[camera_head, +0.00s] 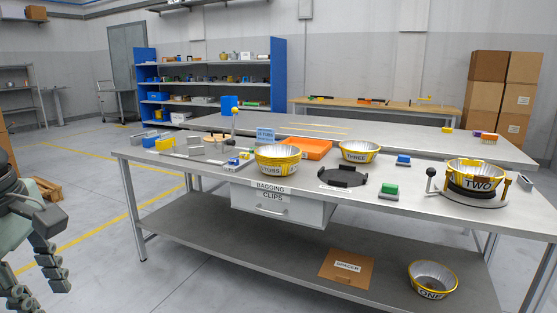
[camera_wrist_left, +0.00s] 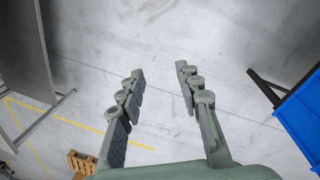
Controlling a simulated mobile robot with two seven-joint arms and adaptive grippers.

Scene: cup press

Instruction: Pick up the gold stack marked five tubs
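A stack of gold and silver tubs (camera_head: 277,160) stands on the near workbench, left of its middle. Its front label reads "TUBS"; the number is too small to read. My left gripper (camera_head: 38,282) is at the lower left of the head view, off the bench's left end and far from the stack. In the left wrist view my left gripper (camera_wrist_left: 160,72) has its fingers apart, with only bare floor between them. My right gripper is not in view.
The near bench (camera_head: 225,193) also holds an orange tray (camera_head: 313,149), a tub marked "THREE" (camera_head: 360,152), a black round fixture (camera_head: 343,178) and a tub marked "TWO" (camera_head: 476,173) in a stand. A tub marked "ONE" (camera_head: 432,279) is on the lower shelf.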

